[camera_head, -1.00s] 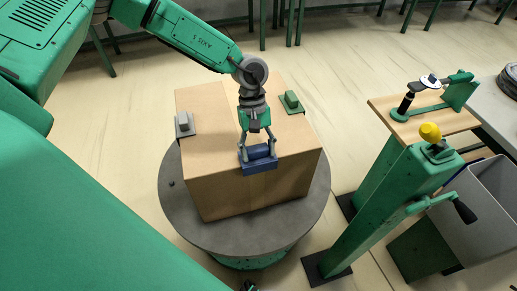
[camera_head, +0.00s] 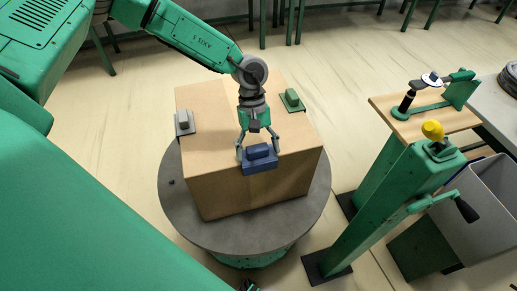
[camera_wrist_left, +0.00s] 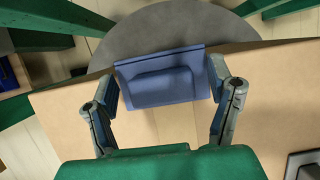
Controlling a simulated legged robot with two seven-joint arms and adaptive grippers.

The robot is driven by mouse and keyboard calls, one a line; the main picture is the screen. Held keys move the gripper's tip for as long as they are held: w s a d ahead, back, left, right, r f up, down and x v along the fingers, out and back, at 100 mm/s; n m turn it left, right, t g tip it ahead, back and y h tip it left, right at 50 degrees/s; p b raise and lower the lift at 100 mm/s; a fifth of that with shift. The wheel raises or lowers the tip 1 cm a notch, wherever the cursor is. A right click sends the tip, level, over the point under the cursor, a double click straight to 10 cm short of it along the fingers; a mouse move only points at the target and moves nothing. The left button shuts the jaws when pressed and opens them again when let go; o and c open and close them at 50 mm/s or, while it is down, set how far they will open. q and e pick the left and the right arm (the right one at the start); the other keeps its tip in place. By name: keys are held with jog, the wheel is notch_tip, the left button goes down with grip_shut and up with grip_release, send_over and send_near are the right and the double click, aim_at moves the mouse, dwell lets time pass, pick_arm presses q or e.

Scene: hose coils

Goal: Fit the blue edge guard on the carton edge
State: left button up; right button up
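The blue edge guard (camera_head: 260,165) sits on the front top edge of the brown carton (camera_head: 215,155), with one face on the top and one down the front side. Its raised block faces up. My left gripper (camera_head: 257,147) is open, its fingers spread on either side of the block. In the left wrist view, the fingers of the left gripper (camera_wrist_left: 164,92) stand apart at both ends of the blue guard (camera_wrist_left: 160,88), with gaps beside the block. Whether a fingertip touches the guard's ends I cannot tell. My right gripper is not in view.
The carton stands on a round grey turntable (camera_head: 235,235). A grey edge guard (camera_head: 184,123) is on its left edge and a green one (camera_head: 291,100) on its far right edge. A green stand with a yellow knob (camera_head: 432,130) and a grey bin (camera_head: 490,205) are right.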

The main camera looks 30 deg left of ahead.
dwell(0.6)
pick_arm(q)
jog(key=p+v, duration=0.4)
jog(key=v, duration=0.4)
jog(key=shift+p, duration=0.3)
dwell(1.0)
jog(key=v, duration=1.2)
jog(key=shift+a+f, duration=0.1)
